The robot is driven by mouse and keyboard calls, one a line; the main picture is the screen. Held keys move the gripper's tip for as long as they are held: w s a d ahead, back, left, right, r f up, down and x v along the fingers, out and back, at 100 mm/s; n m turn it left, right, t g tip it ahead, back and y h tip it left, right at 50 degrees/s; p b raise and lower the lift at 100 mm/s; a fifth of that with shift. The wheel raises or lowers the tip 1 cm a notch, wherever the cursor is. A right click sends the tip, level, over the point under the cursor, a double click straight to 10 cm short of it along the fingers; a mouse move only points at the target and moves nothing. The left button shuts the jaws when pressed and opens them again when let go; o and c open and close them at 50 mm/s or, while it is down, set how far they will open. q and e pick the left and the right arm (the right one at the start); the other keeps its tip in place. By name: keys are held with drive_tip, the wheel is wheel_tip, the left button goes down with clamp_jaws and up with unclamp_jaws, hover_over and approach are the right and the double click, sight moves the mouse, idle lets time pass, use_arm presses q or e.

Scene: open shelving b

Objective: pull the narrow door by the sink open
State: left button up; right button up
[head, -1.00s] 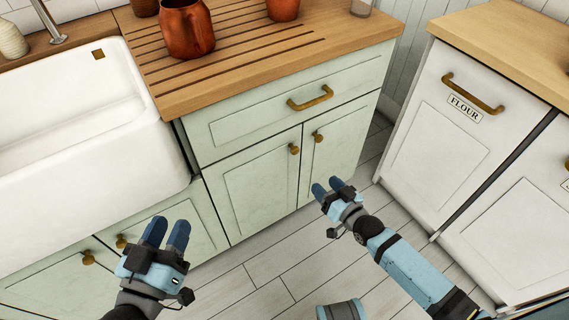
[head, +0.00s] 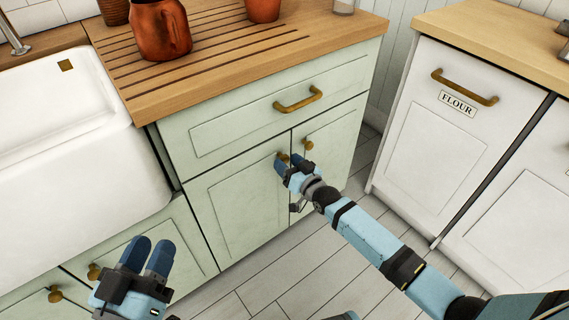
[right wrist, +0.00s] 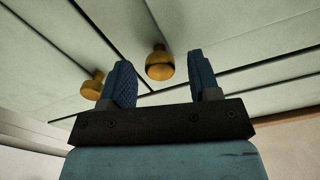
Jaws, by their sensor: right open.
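The pale green cabinet right of the sink has two doors under a drawer. The left door (head: 235,210) and the narrower-looking right door (head: 335,150) both look shut. The left door's brass knob (head: 281,157) is partly hidden by my right gripper (head: 289,161). The right door's knob (head: 308,144) is clear of it. In the right wrist view my right gripper (right wrist: 162,82) is open, with one brass knob (right wrist: 159,63) between its fingertips, not gripped. A second knob (right wrist: 93,86) lies outside the left finger. My left gripper (head: 150,256) is low, near the under-sink cabinet; its finger gap is unclear.
The white sink (head: 75,170) is at the left. A brass drawer handle (head: 298,100) is above the doors. Copper pots (head: 160,32) stand on the wooden worktop (head: 225,60). A white FLOUR cabinet (head: 440,130) stands to the right. Floor in front is open.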

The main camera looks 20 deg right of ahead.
drive_tip(key=shift+x, duration=1)
clamp_jaws()
drive_tip(key=shift+s, duration=0.1)
